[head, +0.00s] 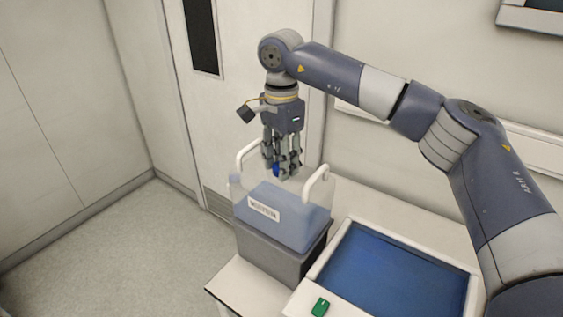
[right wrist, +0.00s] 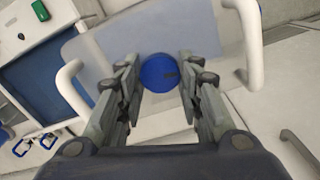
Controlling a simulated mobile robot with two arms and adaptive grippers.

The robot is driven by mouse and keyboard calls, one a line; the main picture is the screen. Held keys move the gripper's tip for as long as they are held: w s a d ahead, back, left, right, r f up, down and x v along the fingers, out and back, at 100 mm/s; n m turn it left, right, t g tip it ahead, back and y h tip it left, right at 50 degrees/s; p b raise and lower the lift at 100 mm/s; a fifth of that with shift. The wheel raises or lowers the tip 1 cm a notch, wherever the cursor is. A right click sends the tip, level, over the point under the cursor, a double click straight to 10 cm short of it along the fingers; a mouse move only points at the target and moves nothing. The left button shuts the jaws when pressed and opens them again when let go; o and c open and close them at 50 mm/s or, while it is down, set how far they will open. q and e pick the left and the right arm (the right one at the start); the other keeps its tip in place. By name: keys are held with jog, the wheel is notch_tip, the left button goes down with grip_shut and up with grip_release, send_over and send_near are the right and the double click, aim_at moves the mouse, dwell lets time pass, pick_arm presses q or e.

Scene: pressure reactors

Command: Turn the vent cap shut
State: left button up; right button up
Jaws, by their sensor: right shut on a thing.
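The blue vent cap (right wrist: 160,72) is round with a small dark mark and sits on top of a translucent container. In the head view the cap (head: 276,170) shows as a bit of blue between the fingers. The container (head: 285,222) has a label, two white handles and bluish contents. My right gripper (head: 283,172) points straight down over it, between the handles, and is shut on the cap. In the right wrist view its fingers (right wrist: 160,85) are on either side of the cap. My left gripper is in neither view.
The container stands in a grey base (head: 275,255) on a white bench. White handles (right wrist: 75,90) rise close on both sides of my right gripper. A blue-bottomed tray (head: 400,270) and a small green object (head: 320,306) lie to the right. A door stands behind.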

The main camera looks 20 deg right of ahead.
jog(key=m, duration=0.4)
jog(key=shift+m+b, duration=0.3)
jog(key=shift+b, duration=0.05)
jog(key=m, duration=0.3)
jog(key=shift+m, duration=0.4)
jog(key=m+b, duration=0.1)
jog(key=m, duration=0.3)
jog(key=shift+m+b, duration=0.3)
jog(key=shift+m, duration=1.5)
jog(key=o, duration=1.1)
jog(key=shift+r, duration=0.1)
notch_tip(320, 180, up, 12)
jog(key=shift+f, duration=0.1)
